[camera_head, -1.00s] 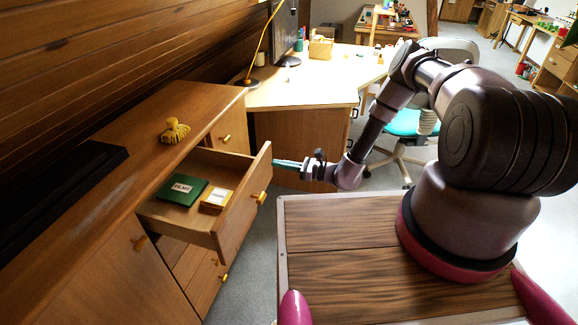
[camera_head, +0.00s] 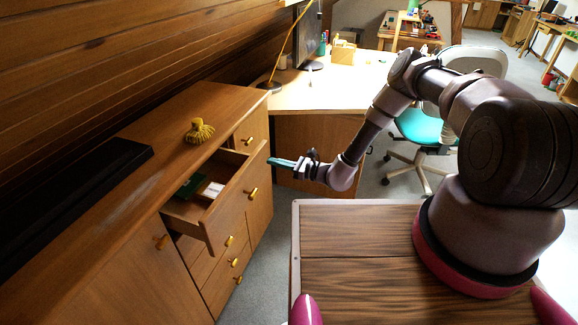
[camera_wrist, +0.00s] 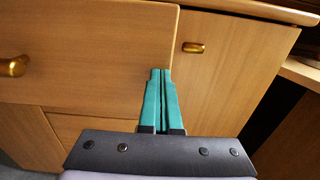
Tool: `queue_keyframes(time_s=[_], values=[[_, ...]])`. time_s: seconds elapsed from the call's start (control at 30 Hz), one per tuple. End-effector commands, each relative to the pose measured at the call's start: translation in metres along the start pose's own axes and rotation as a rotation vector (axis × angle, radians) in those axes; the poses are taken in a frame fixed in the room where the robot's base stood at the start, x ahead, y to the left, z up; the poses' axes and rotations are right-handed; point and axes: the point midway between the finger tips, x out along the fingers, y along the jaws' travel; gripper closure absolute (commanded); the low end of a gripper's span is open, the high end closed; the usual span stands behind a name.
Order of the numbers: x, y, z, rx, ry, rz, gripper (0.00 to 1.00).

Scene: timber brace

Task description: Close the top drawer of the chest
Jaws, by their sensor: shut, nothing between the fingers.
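The top drawer (camera_head: 237,203) of the wooden chest (camera_head: 105,258) is partly open. A green book (camera_head: 192,187) and a small white-topped box (camera_head: 212,190) lie inside it. My gripper (camera_head: 270,161) is shut and empty, its teal fingers pointing at the right end of the drawer front. In the wrist view the fingertips (camera_wrist: 160,72) overlap the right edge of the drawer front (camera_wrist: 90,50), to the right of its gold knob (camera_wrist: 14,66). They look touching or very near; I cannot tell which.
A yellow knobbed object (camera_head: 199,131) and a long black item (camera_head: 75,190) lie on the chest top. A desk (camera_head: 320,90) stands beyond, with a teal-seated chair (camera_head: 425,125) to its right. Grey floor lies between my base and the chest.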

Motion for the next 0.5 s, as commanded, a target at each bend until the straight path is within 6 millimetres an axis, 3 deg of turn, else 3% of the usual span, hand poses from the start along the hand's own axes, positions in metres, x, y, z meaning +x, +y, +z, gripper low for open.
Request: queue_keyframes(time_s=[0.2, 0.5], values=[[0.061, 0.002, 0.001, -0.004, -0.003, 0.004, 1.00], [0.120, 0.001, 0.001, -0.002, -0.002, 0.001, 1.00]])
